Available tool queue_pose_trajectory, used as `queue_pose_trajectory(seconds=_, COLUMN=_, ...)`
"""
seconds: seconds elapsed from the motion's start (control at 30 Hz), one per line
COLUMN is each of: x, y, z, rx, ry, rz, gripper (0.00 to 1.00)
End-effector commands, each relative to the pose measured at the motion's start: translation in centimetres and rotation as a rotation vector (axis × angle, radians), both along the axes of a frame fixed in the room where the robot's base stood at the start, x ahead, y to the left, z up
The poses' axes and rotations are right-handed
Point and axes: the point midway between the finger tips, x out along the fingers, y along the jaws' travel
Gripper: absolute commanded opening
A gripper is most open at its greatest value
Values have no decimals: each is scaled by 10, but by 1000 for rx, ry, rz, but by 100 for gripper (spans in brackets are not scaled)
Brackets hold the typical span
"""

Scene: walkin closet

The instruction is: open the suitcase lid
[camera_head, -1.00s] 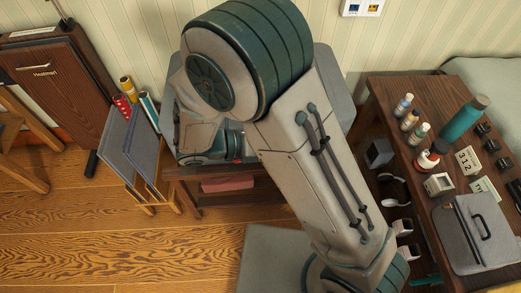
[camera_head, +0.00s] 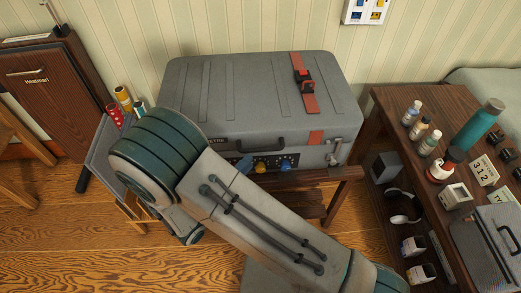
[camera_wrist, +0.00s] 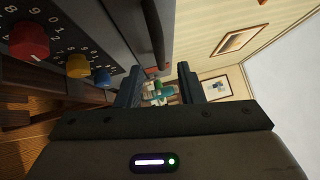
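The grey suitcase (camera_head: 215,95) lies flat on a wooden stand with its lid down. A red strap (camera_head: 309,101) with a dark buckle (camera_head: 303,78) crosses the lid's right side. Its front has a dark handle (camera_head: 262,145), a yellow dial (camera_head: 260,167) and a blue dial (camera_head: 285,164). In the wrist view, a red dial (camera_wrist: 30,40), the yellow and blue dials and the handle (camera_wrist: 155,30) are at the left. My gripper (camera_wrist: 160,85) is open and empty, its fingers apart beside the suitcase front. My arm hides most of it in the head view.
A wooden table (camera_head: 391,96) at the right holds bottles, a teal flask (camera_head: 474,128) and a small grey case (camera_head: 490,250). Rolled tubes (camera_head: 124,98) and a brown cabinet (camera_head: 55,90) stand at the left. Wooden floor is clear at lower left.

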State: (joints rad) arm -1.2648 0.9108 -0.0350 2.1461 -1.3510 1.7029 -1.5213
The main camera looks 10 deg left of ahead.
Motion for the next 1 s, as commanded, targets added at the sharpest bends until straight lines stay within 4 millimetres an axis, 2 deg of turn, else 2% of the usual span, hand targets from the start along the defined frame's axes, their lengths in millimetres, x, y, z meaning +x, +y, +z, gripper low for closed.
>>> queue_pose_trajectory(seconds=0.1, x=21, y=-14, z=3, rx=1, ry=-1, rz=-4, gripper=34)
queue_pose_trajectory(seconds=0.33, x=50, y=-32, z=8, rx=2, ry=0, rz=-2, gripper=34)
queue_pose_trajectory(seconds=0.5, x=57, y=-36, z=9, rx=2, ry=0, rz=-1, gripper=34)
queue_pose_trajectory(seconds=0.77, x=58, y=-37, z=10, rx=2, ry=0, rz=-1, gripper=34)
queue_pose_trajectory(seconds=0.9, x=58, y=-37, z=10, rx=2, ry=0, rz=-1, gripper=0)
queue_pose_trajectory(seconds=1.0, x=58, y=-37, z=10, rx=2, ry=0, rz=-1, gripper=0)
